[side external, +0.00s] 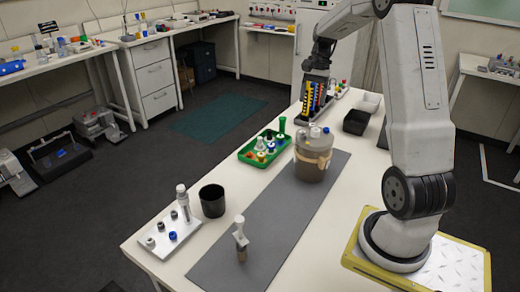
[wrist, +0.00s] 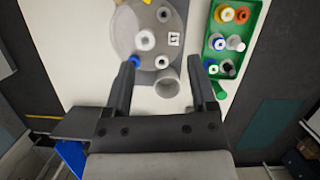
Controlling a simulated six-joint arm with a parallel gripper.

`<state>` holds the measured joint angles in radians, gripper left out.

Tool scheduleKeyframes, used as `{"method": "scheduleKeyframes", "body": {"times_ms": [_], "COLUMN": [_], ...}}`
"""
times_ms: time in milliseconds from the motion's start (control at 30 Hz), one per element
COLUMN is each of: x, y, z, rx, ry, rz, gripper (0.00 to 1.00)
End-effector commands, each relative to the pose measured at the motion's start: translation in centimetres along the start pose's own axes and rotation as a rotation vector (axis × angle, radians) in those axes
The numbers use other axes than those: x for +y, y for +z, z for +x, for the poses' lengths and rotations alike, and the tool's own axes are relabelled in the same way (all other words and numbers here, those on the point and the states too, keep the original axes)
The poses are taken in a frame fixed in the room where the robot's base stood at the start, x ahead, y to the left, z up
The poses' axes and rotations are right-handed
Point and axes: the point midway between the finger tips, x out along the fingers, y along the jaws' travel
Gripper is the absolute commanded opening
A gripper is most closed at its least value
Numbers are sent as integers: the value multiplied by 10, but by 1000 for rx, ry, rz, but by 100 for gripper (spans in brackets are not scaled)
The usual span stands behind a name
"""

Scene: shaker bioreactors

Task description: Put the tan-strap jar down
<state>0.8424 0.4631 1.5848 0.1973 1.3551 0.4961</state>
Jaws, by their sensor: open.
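The tan-strap jar (side external: 312,166) stands upright on the grey mat (side external: 262,222) in the side view. It has a grey lid with several ports and a tan band around its upper body. The wrist view shows its round lid (wrist: 126,37) from above, with white and blue-ringed ports; the strap cannot be made out there. My gripper (wrist: 164,78) is open, with its two fingers spread at the lid's near edge. A grey cylindrical piece (wrist: 167,84) shows between them; nothing is gripped. In the side view the fingers cannot be made out clearly.
A green tray (side external: 247,157) with several coloured caps sits close to the jar's left. A black cup (side external: 212,201), a metal rack (side external: 160,246) and a small T-topped item (side external: 241,240) stand nearer. The mat's middle is clear.

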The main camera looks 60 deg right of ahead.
Motion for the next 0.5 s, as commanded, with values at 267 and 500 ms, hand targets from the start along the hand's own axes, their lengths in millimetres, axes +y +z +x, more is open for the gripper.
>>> {"method": "scheduleKeyframes", "body": {"times_ms": [267, 500], "x": [-42, -50], "y": [80, 155], "z": [61, 115], "rx": [141, 264], "ry": [58, 91], "rz": [-384, -766], "gripper": [73, 73]}}
